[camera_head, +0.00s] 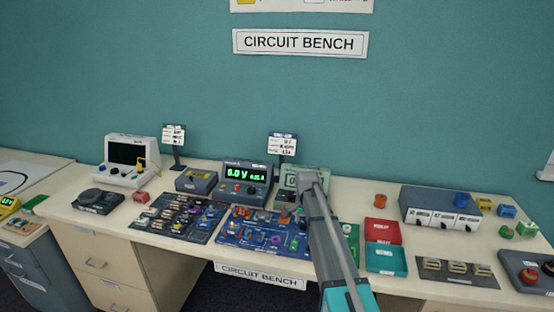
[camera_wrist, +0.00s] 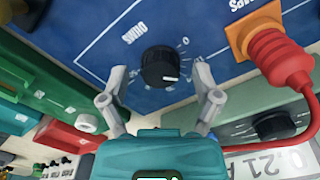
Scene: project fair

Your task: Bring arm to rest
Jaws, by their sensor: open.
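My arm reaches forward over the bench (camera_head: 345,190) in the head view, its end in front of a pale green meter (camera_head: 290,180). My gripper (camera_wrist: 160,72) shows in the wrist view with its two grey fingers spread and nothing held between them. A black round knob (camera_wrist: 160,66) on a blue panel (camera_wrist: 100,45) appears between the fingertips. I cannot tell whether the fingers touch the knob. The fingertips are hidden in the head view.
A red plug (camera_wrist: 275,58) with a curving red lead sits beside the right finger. In the head view, a lit power supply (camera_head: 246,182), a blue circuit board (camera_head: 235,236), a red tray (camera_head: 382,231) and a teal tray (camera_head: 386,258) lie near my arm.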

